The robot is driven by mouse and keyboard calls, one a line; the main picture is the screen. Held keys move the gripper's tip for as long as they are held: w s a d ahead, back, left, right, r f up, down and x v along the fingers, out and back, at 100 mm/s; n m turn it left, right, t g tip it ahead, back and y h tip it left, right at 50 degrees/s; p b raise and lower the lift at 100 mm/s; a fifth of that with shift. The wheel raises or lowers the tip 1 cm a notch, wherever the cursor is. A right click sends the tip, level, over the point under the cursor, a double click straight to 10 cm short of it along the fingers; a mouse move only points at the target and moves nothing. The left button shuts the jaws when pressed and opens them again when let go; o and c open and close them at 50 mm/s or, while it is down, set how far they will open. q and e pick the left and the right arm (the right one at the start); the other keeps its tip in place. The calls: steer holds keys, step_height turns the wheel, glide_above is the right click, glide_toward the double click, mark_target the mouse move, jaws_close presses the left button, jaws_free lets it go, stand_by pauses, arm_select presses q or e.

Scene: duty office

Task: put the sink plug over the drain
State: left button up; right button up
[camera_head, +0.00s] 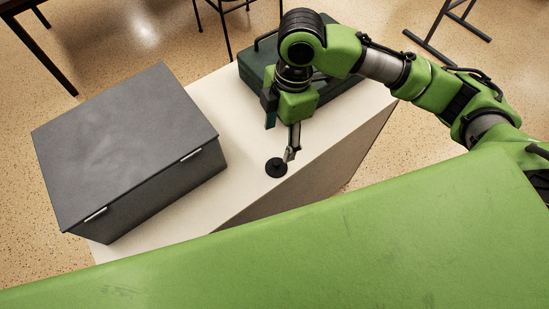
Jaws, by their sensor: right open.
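The sink plug (276,168), a small black disc with a raised middle, lies on the pale top of a cabinet, near its front edge. My right gripper (280,140) comes in from the right and points down, with its fingers apart. One finger is close to the plug's upper right side; I cannot tell whether they touch. Nothing shows between the fingers. No drain or sink is in view. My left gripper is not in view.
A large dark grey lidded box (125,145) covers the left part of the white cabinet top (215,195). A dark green case (258,67) with a handle stands at the back, partly behind my right arm. Table and chair legs stand on the speckled floor beyond.

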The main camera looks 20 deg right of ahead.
glide_above(277, 162)
steer(key=f, duration=0.5)
steer(key=shift+w+d, duration=0.1)
steer(key=shift+w, duration=0.15)
steer(key=shift+w+f, duration=0.1)
steer(key=shift+f, duration=0.8)
steer(key=f, duration=0.3)
steer(key=shift+s+f, duration=0.25)
steer(key=shift+s, duration=0.1)
steer(key=shift+f, duration=0.3)
steer(key=shift+c, duration=0.4)
steer(key=c, duration=1)
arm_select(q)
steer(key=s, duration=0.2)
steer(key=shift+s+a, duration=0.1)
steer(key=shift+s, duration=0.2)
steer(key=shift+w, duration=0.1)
arm_select(e)
steer(key=shift+c, duration=1.2)
